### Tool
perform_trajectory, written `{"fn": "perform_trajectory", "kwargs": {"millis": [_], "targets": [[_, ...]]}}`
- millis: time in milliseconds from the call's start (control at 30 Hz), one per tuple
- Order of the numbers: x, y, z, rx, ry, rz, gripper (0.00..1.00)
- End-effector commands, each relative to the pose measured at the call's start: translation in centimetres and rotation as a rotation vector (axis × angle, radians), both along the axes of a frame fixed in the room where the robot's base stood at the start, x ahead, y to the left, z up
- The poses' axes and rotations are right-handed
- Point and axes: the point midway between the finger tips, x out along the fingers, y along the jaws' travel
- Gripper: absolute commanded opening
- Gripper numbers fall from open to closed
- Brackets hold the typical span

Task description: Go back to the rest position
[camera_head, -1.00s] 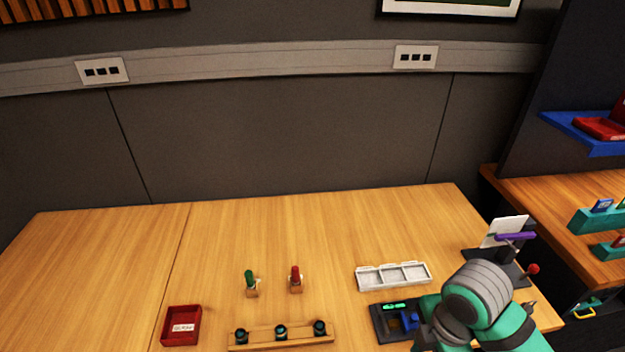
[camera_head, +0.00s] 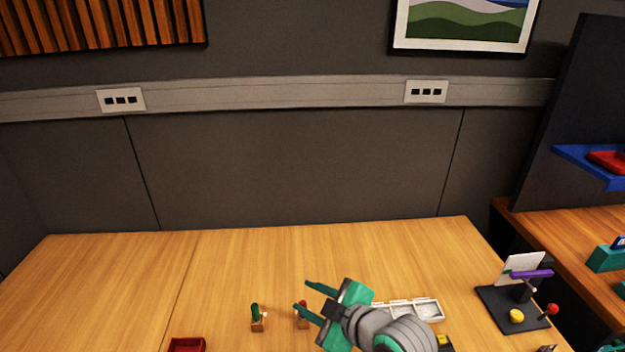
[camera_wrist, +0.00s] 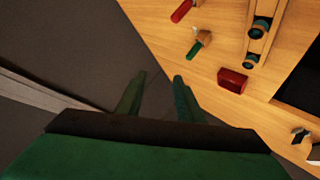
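My gripper (camera_head: 304,296) is in the lower middle of the head view, raised above the table, its two green fingers spread apart and pointing left. In the wrist view my gripper (camera_wrist: 158,80) shows both fingers apart with nothing between them. The trackball panel is not clearly visible in the head view. Part of a dark device with a yellow top (camera_head: 443,340) shows at the bottom, partly hidden behind my arm.
A white tray (camera_head: 432,311) is partly behind my arm. A red box (camera_head: 187,344) is at lower left. A dark stand (camera_head: 515,304) is at right. The table's left part is clear.

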Motion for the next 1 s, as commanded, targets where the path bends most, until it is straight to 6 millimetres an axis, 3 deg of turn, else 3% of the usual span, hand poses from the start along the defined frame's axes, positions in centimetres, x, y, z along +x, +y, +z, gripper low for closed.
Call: {"fn": "perform_trajectory", "kwargs": {"millis": [33,200,467,767,1000], "targets": [[0.5,1.4,0.5,0.075,-0.022,-0.021,0.34],[1.8,4.0,2.1,0.3,-0.079,-0.118,0.34],[2.3,5.8,2.1,0.604,-0.11,-0.287,0.34],[0.1,5.9,-2.0,0.861,-0.09,-0.514,0.34],[-4.0,5.5,-7.3,0.971,-0.054,-0.697,0.34]]}}
